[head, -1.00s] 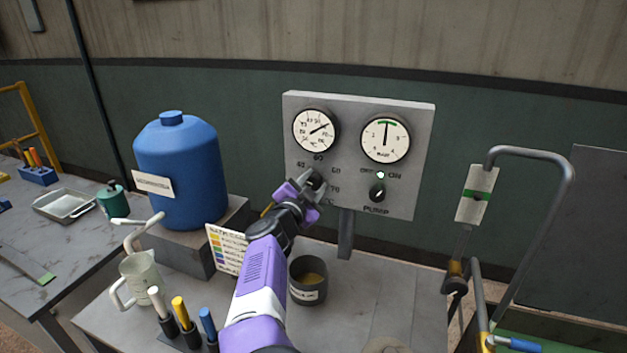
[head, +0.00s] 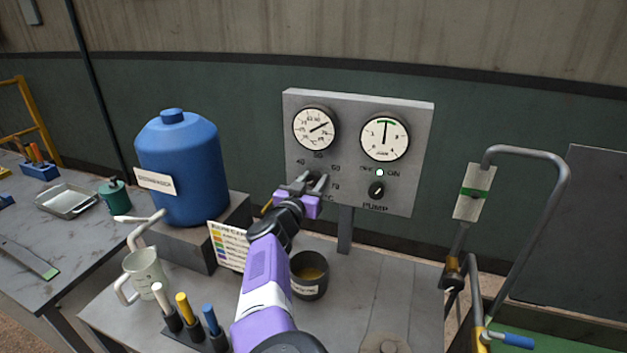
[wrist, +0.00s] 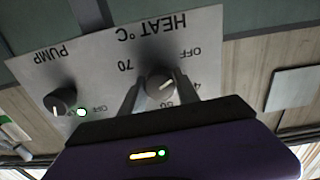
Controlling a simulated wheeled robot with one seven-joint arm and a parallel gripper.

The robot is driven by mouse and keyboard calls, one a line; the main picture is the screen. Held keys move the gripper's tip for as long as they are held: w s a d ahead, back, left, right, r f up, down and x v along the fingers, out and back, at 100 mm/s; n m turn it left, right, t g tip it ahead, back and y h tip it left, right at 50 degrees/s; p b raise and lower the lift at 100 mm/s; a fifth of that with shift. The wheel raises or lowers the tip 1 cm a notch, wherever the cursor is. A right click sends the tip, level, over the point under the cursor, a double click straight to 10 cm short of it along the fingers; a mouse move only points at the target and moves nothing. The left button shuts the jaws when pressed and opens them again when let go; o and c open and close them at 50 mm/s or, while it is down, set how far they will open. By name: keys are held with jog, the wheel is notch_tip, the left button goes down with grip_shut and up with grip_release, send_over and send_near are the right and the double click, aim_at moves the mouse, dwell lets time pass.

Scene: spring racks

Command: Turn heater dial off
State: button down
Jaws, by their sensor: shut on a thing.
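The heater dial is a dark round knob (wrist: 158,84) under the HEAT °C lettering, upside down in the wrist view. Its light pointer mark slants up and right there, seemingly between OFF and the lowest number. My gripper (head: 308,184) reaches the lower left of the grey control panel (head: 352,190). In the wrist view its two fingers (wrist: 159,90) stand either side of the knob, shut on it. In the head view the gripper hides most of the dial.
The pump knob (head: 376,189) and a lit white lamp (head: 379,172) sit to the right on the panel. Below stand a dark cup (head: 309,288) and a colour chart (head: 228,246). A blue tank (head: 180,165) is left, a bent pipe (head: 530,240) right.

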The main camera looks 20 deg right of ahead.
jog(key=shift+f+n, duration=0.1)
jog(key=shift+n, duration=0.2)
jog(key=c, duration=0.9)
grip_release()
jog(key=shift+a, duration=0.1)
jog(key=v, duration=0.7)
jog(key=shift+s+a, duration=0.2)
jog(key=shift+s, duration=0.1)
